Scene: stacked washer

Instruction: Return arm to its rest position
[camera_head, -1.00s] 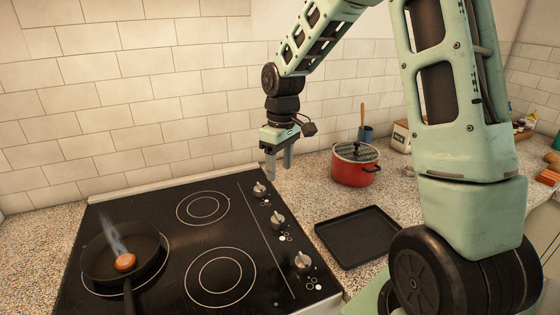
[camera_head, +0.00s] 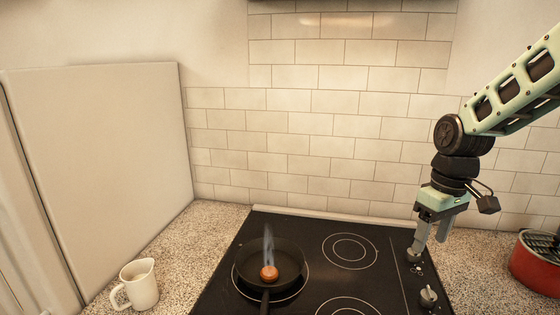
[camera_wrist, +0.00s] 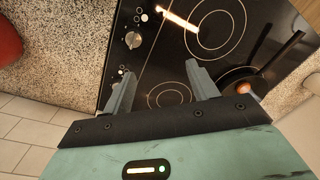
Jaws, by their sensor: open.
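My gripper (camera_head: 431,240) hangs downward at the right of the head view, over the knob side of the black stove. Its two fingers are apart with nothing between them. In the wrist view my gripper (camera_wrist: 157,85) also shows open and empty, with the cooktop below it. My arm reaches in from the right edge of the head view.
A pan (camera_head: 245,262) with a round orange-brown item (camera_head: 268,272) and wisps of steam or flame sits on the stove (camera_head: 330,285). A red pot (camera_head: 535,270) stands at right. A white mug (camera_head: 141,285) is at left. Knobs (camera_head: 428,297) line the stove's right side.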

